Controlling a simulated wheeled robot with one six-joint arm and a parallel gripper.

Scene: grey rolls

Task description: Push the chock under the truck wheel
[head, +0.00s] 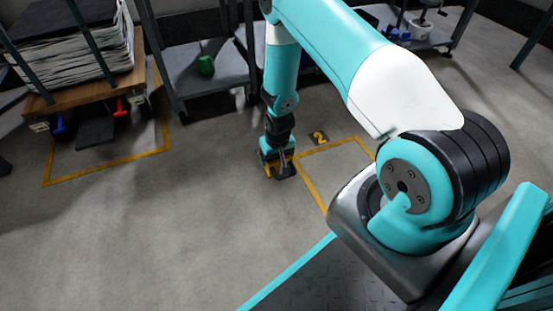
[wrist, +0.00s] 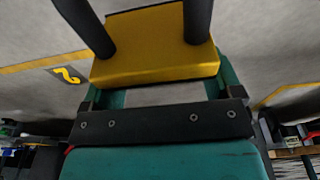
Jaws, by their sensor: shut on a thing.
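The chock (wrist: 155,62) is a yellow block that fills the space between the two dark fingers in the wrist view. In the head view it shows as a small yellow and black piece low at the floor. My gripper (head: 280,172) is shut on it, pointing down at mid-picture. The truck (head: 90,88) is a wooden-decked cart at the upper left, well left of my gripper. Coloured parts, blue (head: 60,125) and red (head: 121,108), show under its front edge. Its wheels are dark and mostly hidden. I cannot tell whether the chock touches the floor.
A stack of grey sheets (head: 75,50) loads the truck. Yellow floor lines (head: 105,166) run around it. A grey shelf cart (head: 210,75) with a green object stands between truck and arm. Another marked bay (head: 312,185) lies right of my gripper. The floor at left front is clear.

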